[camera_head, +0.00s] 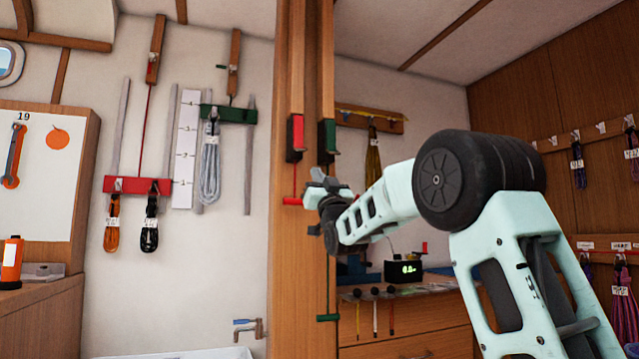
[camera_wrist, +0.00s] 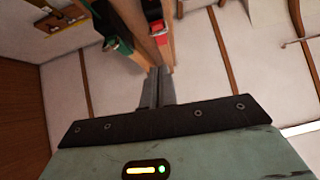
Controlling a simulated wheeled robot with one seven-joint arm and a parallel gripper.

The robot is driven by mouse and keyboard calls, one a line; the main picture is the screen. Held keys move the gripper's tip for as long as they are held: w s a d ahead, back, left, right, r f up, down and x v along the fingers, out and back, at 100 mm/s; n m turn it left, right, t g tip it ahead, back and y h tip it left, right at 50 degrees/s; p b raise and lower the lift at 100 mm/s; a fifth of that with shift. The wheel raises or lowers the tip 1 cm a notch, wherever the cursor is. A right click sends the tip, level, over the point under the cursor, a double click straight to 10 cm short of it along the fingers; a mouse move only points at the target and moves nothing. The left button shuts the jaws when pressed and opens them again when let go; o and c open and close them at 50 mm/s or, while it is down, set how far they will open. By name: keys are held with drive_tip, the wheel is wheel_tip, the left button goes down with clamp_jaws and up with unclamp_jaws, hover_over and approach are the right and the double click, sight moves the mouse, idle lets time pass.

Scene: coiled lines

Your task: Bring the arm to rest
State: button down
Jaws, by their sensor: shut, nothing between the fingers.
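My arm rises from the lower right in the head view, bends at a large black joint, and reaches left. My gripper (camera_head: 322,182) is at its far end, in front of the wooden post (camera_head: 300,240); whether it touches the post cannot be told. In the wrist view the two grey fingers of my gripper (camera_wrist: 158,74) lie together, shut, with nothing held. The red block (camera_wrist: 158,28) and the green block (camera_wrist: 115,42) on wooden posts show beyond the fingertips.
Coiled lines, such as a grey coil (camera_head: 210,170) and an orange coil (camera_head: 112,225), hang from the red rail (camera_head: 137,185) and the green rail (camera_head: 229,114) at left. A wooden drawer cabinet (camera_head: 410,322) stands behind my arm. More coils hang at right.

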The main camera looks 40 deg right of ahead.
drive_tip(key=shift+v, duration=0.75)
